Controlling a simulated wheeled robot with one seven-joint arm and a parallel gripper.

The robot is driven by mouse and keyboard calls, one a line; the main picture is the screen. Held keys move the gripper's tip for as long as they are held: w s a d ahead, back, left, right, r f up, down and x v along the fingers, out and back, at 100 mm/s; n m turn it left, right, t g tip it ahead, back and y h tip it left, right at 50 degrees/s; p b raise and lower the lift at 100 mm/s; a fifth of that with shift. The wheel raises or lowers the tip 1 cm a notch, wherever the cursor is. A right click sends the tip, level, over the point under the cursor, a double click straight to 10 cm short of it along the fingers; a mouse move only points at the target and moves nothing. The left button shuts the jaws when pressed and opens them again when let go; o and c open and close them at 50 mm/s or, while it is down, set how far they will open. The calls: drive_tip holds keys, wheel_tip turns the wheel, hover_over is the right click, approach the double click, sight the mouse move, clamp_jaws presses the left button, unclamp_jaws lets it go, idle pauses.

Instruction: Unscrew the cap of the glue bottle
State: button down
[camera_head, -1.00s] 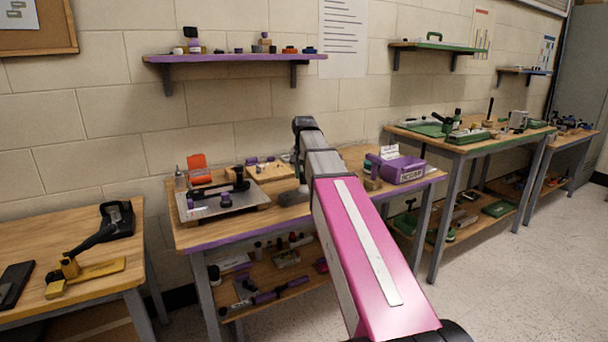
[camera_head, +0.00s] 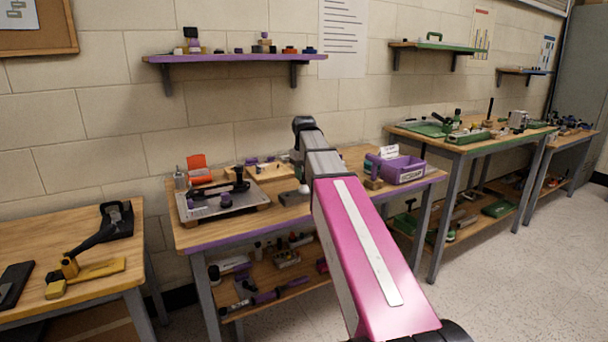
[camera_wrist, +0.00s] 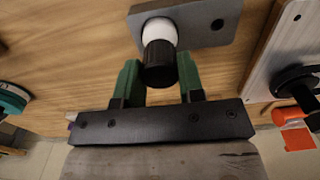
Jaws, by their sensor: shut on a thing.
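In the wrist view, the glue bottle's black cap (camera_wrist: 159,56) points toward the camera, with the white bottle top (camera_wrist: 158,29) behind it. The bottle sits at a grey plate (camera_wrist: 206,22) on the wooden bench. My gripper (camera_wrist: 160,72) has its two green fingers on either side of the cap and is shut on it. The bottle's body is mostly hidden. In the head view, a small white part (camera_head: 304,188) shows beside my arm, by the grey plate (camera_head: 290,198). My arm hides the gripper and cap there.
A purple bin (camera_head: 402,170) stands right. Bare wood lies in front of the grey plate.

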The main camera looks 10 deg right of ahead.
drive_tip(key=shift+n, duration=0.4)
drive_tip(key=shift+r, duration=0.1)
drive_tip(key=shift+r, duration=3.4)
